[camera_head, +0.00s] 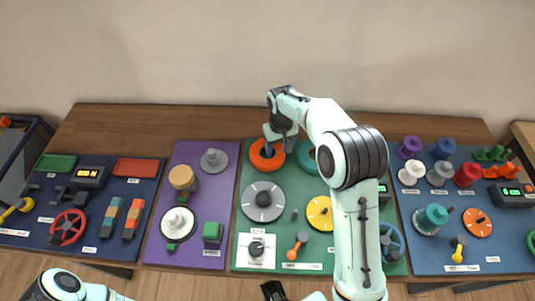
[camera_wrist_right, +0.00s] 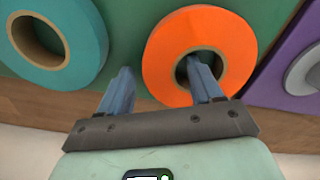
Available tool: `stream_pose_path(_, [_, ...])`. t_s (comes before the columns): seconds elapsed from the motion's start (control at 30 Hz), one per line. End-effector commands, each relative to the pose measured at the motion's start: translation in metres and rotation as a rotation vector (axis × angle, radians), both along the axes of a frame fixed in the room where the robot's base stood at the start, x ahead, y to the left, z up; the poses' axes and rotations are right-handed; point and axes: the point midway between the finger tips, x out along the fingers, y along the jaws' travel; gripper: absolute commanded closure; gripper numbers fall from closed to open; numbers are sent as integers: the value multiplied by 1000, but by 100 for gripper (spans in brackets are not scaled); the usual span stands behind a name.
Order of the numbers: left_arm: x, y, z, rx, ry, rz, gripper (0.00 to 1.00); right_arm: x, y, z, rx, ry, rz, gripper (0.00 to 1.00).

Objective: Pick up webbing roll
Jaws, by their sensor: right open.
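The webbing roll appears to be the orange ring (camera_head: 256,158) at the back of the green board, close to the wooden back strip. It also shows in the right wrist view (camera_wrist_right: 165,75) as a flat orange roll with a round centre hole. My right gripper (camera_head: 279,143) is over it, open. In the right wrist view my right gripper (camera_wrist_right: 160,84) has one finger at the hole and the other just outside the rim, so the roll's band lies between them. Whether the fingers touch it I cannot tell. My left gripper (camera_head: 273,290) only partly shows at the bottom edge.
A teal roll (camera_head: 306,157) lies just right of the orange one, partly behind my right arm. A grey disc (camera_head: 262,201) and a yellow disc (camera_head: 319,213) lie nearer. The purple board (camera_head: 226,180) with its grey disc is to the left.

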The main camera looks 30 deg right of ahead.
Motion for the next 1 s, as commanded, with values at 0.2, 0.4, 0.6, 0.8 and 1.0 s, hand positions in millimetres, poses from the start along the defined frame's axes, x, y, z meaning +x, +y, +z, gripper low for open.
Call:
stream_pose_path(0.2, [0,0,0,0,0,0,57,0,0,0,0,0,0,68])
stream_pose_path(0.4, [0,0,0,0,0,0,57,0,0,1,0,-1,0,98])
stream_pose_path(0.6, [0,0,1,0,0,0,57,1,0,4,1,-2,0,98])
stream_pose_path(0.8, [2,0,5,0,-2,0,57,2,1,36,1,-7,0,98])
stream_pose_path(1.0, [4,0,10,0,-4,0,57,1,0,76,-1,-6,-1,98])
